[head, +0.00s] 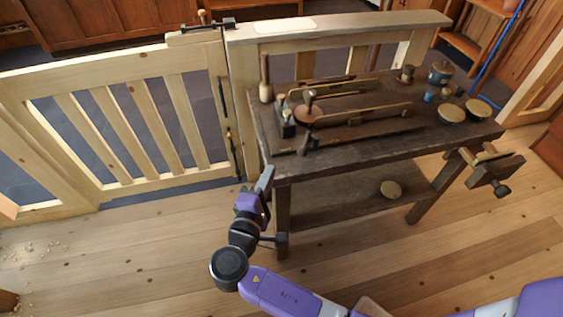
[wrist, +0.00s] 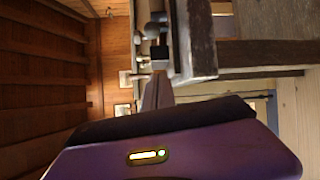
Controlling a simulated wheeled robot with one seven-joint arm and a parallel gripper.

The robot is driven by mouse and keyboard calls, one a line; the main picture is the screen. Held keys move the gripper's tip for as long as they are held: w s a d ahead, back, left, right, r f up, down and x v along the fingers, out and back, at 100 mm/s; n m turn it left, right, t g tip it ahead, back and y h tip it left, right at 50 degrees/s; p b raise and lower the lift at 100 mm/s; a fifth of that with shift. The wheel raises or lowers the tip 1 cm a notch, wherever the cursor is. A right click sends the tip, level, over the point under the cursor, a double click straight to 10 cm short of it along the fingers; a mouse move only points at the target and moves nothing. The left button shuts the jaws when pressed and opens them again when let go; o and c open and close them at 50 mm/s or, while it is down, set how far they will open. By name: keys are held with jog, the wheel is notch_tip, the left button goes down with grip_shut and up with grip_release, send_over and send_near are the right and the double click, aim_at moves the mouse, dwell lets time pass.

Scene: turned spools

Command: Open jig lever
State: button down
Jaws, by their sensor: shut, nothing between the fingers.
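A jig with long wooden bars lies on the left part of the dark workbench (head: 370,150). At its left end are a black block (head: 287,122) and a round knob (head: 309,95); I cannot tell for sure which part is the lever. The knobs' lower parts are partly hidden.
A pale wooden gate (head: 120,135) stands left of the bench. Brass discs (head: 452,114) and a small pot (head: 440,72) sit at the bench's right. A vise (head: 490,170) juts from its right end. The floor at left is clear apart from shavings.

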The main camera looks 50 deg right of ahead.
aim_at(306, 142)
jog(key=x, duration=0.9)
jog(key=shift+d, duration=0.15)
jog(key=s, duration=0.1)
jog(key=p, duration=0.1)
jog(key=s, duration=0.1)
jog(key=shift+s+d+r, duration=0.3)
jog(key=shift+s+r, duration=0.05)
jog(key=shift+s, duration=0.05)
jog(key=shift+s+p, duration=0.3)
jog(key=shift+s, duration=0.15)
jog(key=shift+s, duration=0.1)
